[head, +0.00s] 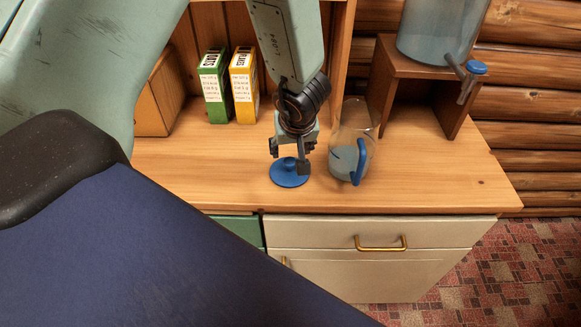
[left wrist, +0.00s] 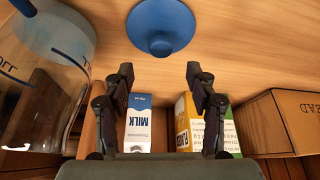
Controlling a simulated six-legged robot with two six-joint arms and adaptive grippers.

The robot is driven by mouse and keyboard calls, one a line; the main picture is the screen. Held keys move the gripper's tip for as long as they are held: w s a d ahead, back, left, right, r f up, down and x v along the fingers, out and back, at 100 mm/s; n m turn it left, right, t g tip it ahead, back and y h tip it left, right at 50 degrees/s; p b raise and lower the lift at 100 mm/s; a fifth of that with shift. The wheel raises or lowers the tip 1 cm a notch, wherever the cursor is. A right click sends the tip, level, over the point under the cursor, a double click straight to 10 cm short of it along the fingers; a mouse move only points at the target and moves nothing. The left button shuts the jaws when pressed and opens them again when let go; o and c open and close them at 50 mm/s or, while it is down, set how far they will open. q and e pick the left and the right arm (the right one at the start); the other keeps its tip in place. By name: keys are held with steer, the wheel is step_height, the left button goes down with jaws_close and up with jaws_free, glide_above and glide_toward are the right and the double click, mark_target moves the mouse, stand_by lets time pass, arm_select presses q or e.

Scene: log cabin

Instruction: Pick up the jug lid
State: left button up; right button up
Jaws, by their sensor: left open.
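The jug lid (head: 289,176) is a round blue disc with a small knob in its middle. It lies flat on the wooden counter, left of the clear jug (head: 357,172); the lid also shows at the top of the left wrist view (left wrist: 161,26). The jug has a blue handle and some water in it. My left gripper (head: 289,160) is directly over the lid in the head view. In the left wrist view its fingers (left wrist: 160,76) are spread, with nothing between them, and the lid lies beyond them. My right gripper is not in view.
The jug (left wrist: 40,70) stands close beside my left gripper. Behind are a green box (head: 214,88), a yellow box (head: 243,85) and a milk carton (left wrist: 138,124). A water dispenser (head: 440,30) stands on a wooden stand (head: 415,62) at right. The counter's front is clear.

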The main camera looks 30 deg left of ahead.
mark_target(290, 160)
arm_select(q)
steer(key=shift+s+a+f, duration=0.15)
steer(key=shift+f, duration=0.25)
steer(key=shift+s+a+f, duration=0.1)
steer(key=shift+s+f, duration=0.05)
steer(key=shift+f, duration=0.2)
steer(key=b+x, duration=0.1)
steer(key=x, duration=0.2)
steer(key=b+x, duration=0.1)
steer(key=x, duration=0.1)
steer(key=shift+w+d+b, duration=0.25)
steer(key=shift+d+b, duration=0.1)
steer(key=shift+d, duration=0.1)
steer(key=shift+a+f, duration=0.1)
steer(key=shift+f, duration=0.15)
steer(key=shift+s+a+r, duration=0.2)
steer(key=shift+c, duration=0.2)
steer(key=shift+w+d+f, duration=0.15)
steer(key=shift+w, duration=0.15)
steer(key=c, duration=0.4)
steer(key=shift+s, duration=0.25)
steer(key=c, duration=0.5)
steer(key=shift+c, duration=0.5)
steer(key=shift+w, duration=0.1)
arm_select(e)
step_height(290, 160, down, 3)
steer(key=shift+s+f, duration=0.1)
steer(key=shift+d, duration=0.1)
